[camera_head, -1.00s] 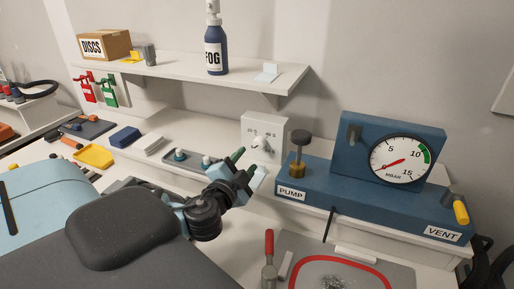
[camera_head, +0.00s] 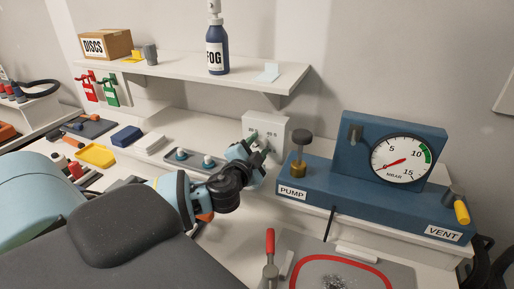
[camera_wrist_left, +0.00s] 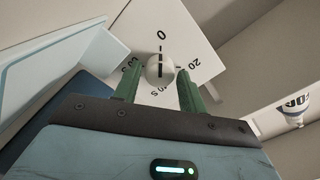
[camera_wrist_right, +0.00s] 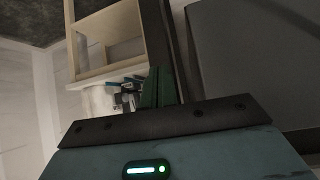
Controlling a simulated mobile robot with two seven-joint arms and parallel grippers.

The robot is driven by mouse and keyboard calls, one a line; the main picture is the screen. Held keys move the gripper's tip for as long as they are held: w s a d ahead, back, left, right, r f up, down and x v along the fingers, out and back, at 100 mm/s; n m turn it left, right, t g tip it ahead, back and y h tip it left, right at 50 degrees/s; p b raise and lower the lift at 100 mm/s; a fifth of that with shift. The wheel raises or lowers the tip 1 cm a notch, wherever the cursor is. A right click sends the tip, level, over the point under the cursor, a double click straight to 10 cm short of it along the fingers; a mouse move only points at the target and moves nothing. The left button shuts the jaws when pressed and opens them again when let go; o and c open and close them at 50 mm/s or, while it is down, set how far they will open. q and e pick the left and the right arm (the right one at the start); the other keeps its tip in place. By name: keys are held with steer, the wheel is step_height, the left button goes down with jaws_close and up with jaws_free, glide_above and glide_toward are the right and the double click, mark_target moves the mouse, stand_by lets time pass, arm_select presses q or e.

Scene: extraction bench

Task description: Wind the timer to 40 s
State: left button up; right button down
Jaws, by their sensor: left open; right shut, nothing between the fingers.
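The timer is a white box (camera_head: 279,126) on the bench against the back wall, left of the blue pump unit. In the left wrist view its round white knob (camera_wrist_left: 160,70) carries a dark pointer line directed at the 0 mark on the dial face (camera_wrist_left: 178,30); a 20 mark shows to the right. My left gripper (camera_head: 260,142) is open, its green fingers (camera_wrist_left: 158,86) on either side of the knob; I cannot tell whether they touch it. In the head view the gripper partly hides the timer. My right gripper (camera_wrist_right: 160,88) is shut and empty, away from the timer.
The blue pump unit (camera_head: 345,190) with gauge (camera_head: 402,160) and brass-stemmed pump knob (camera_head: 299,165) stands just right of the timer. A shelf (camera_head: 190,77) overhangs behind, holding a FOG bottle (camera_head: 217,52). A grey tray (camera_head: 188,164) with small items lies to the left.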

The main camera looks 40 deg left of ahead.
arm_select(q)
steer(key=c, duration=0.7)
